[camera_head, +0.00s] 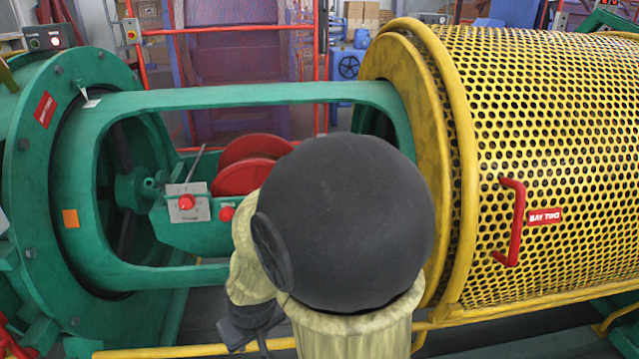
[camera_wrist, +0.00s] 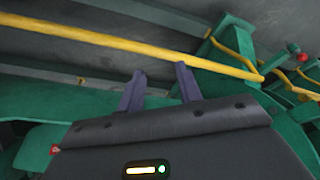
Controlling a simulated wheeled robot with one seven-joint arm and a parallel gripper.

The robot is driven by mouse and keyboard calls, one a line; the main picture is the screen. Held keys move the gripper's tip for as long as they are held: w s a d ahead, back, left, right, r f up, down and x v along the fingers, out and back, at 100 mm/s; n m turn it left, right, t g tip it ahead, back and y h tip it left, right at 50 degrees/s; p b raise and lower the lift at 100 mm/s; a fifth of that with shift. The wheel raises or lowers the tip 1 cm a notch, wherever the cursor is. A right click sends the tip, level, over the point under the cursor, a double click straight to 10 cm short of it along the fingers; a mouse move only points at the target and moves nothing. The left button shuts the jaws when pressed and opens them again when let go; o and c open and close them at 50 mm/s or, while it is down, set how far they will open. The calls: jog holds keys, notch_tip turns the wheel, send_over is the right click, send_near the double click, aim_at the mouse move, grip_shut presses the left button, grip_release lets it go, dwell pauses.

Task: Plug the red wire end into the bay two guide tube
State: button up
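My gripper (camera_wrist: 160,84) shows two purple-grey fingers standing apart in the wrist view, with nothing between them. A thin grey rod (camera_head: 195,163) rises by the plate. A short green tube-like stub (camera_head: 150,184) lies left of the plate; I cannot tell if it is the guide tube. I cannot make out a red wire end.
A yellow perforated guard (camera_head: 560,120) with a red handle (camera_head: 513,222) and a BAY TWO sign (camera_head: 544,217) fills the right. A yellow rail (camera_wrist: 90,36) crosses in front of the fingers in the wrist view. A green ring frame (camera_head: 25,200) stands at left.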

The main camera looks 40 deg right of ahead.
jog(key=w+d+r+t+h+p, duration=0.1)
jog(key=w+d+r+t+p, duration=0.2)
jog(key=d, duration=0.6)
jog(key=w+d+r+t+p, duration=0.1)
jog(key=w+d+t+p, duration=0.3)
jog(key=d, duration=0.5)
jog(key=s+d+r+m+t+p, duration=0.1)
jog(key=s+d+r+t+p, duration=0.1)
jog(key=s+d+r+t, duration=0.1)
jog(key=s+d+r+t+h+p, duration=0.1)
jog(key=s+d+r+t+p, duration=0.1)
jog(key=d+r, duration=0.4)
jog(key=shift+s+d+m+t, duration=0.45)
jog(key=shift+d+t, duration=0.4)
jog(key=shift+t, duration=0.35)
jog(key=shift+w+r, duration=0.1)
jog(key=w+d, duration=0.2)
jog(key=w, duration=1)
